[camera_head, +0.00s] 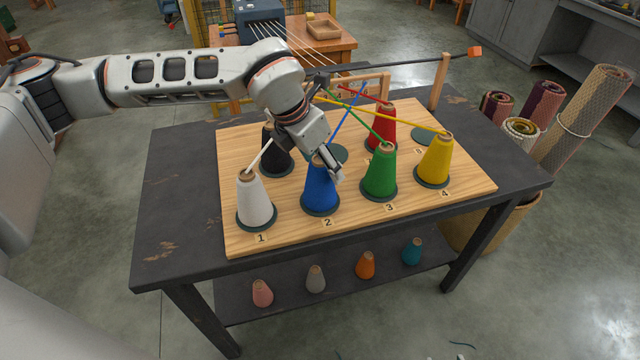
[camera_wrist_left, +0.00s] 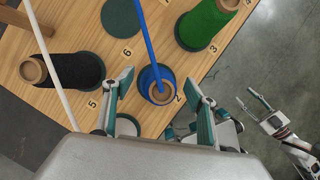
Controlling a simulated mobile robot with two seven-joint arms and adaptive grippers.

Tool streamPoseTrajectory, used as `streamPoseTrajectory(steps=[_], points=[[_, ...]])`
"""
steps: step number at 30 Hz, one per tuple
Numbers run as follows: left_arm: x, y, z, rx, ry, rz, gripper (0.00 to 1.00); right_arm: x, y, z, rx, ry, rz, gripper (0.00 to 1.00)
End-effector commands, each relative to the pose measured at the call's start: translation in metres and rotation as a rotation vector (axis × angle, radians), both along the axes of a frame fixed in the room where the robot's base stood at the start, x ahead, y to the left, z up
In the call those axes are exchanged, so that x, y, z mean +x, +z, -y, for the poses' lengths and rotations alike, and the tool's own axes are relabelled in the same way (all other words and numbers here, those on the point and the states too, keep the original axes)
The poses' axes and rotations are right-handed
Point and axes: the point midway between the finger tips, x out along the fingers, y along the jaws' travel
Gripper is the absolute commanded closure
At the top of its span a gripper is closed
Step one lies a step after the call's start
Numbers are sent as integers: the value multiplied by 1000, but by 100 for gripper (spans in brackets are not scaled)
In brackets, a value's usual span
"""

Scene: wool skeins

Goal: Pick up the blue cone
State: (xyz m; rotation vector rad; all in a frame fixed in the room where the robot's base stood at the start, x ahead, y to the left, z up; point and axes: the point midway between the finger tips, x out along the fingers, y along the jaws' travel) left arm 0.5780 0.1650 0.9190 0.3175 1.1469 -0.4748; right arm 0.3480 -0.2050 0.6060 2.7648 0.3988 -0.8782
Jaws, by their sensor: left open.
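The blue cone (camera_head: 319,196) stands upright on a dark green disc at label 2 in the front row of the wooden board. A blue yarn runs up from its top. My left gripper (camera_head: 331,170) is at the cone's upper part, pointing down, and hides some of it in the head view. In the left wrist view the blue cone (camera_wrist_left: 149,75) with its brown top lies between the spread fingers of my left gripper (camera_wrist_left: 161,95); contact cannot be told. My right gripper (camera_wrist_left: 253,103) shows in the left wrist view, off the board's front, fingers apart and empty.
The white cone (camera_head: 255,205) and green cone (camera_head: 380,175) flank the blue one. The black cone (camera_head: 276,160), red cone (camera_head: 382,130) and yellow cone (camera_head: 434,165) also stand on the board (camera_head: 285,236). Taut yarns cross above. Small cones sit on the shelf below.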

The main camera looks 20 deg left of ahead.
Motion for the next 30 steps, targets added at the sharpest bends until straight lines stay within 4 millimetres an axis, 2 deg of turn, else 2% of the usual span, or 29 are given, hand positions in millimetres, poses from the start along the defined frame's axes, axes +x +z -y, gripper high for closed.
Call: streamPoseTrajectory(steps=[7,15,20,21,30], points=[[8,-34,8,1,0,-3,43,5,2,0,1,1,10,60],[9,-37,9,0,0,-1,43,8,5,0,1,0,17,60],[9,-37,9,0,-1,-1,85,8,5,0,1,0,17,60],[9,-37,9,0,-1,-1,89,8,5,0,1,0,17,60],[10,-36,9,0,-1,0,89,8,5,0,1,-1,17,60]])
